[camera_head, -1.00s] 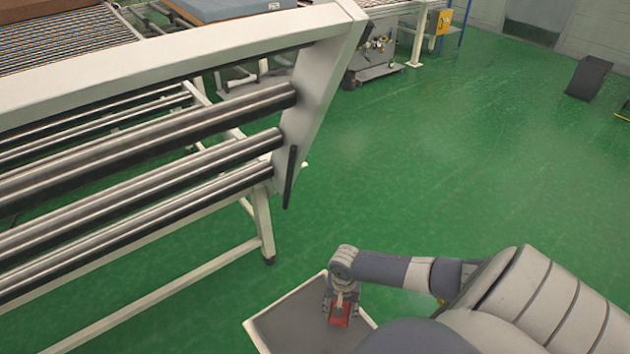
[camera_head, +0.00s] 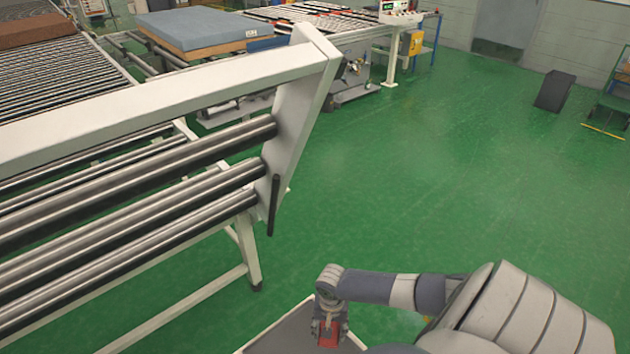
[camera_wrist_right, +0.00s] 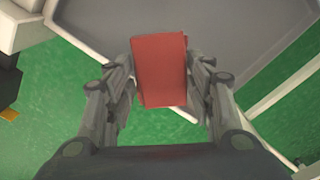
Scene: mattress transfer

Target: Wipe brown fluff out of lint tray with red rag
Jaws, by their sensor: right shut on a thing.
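My right gripper (camera_head: 329,326) is shut on a red rag (camera_head: 328,338) over the grey tray (camera_head: 285,335) at the bottom of the head view. In the right wrist view the rag (camera_wrist_right: 160,72) is a folded red block between the two fingers of the gripper (camera_wrist_right: 161,75). The tray's flat grey inside (camera_wrist_right: 225,30) lies behind it, and the rag's lower end overlaps the tray's near edge. I cannot tell whether the rag touches the tray. No brown fluff shows; the tray's lower part is cut off in the head view. My left gripper is not in view.
A white frame with steel rollers (camera_head: 130,170) fills the left of the head view. Blue mattress (camera_head: 200,30) and brown mattress (camera_head: 40,30) lie on conveyors behind. Open green floor (camera_head: 430,180) stretches right, with a dark bin (camera_head: 554,91) far back.

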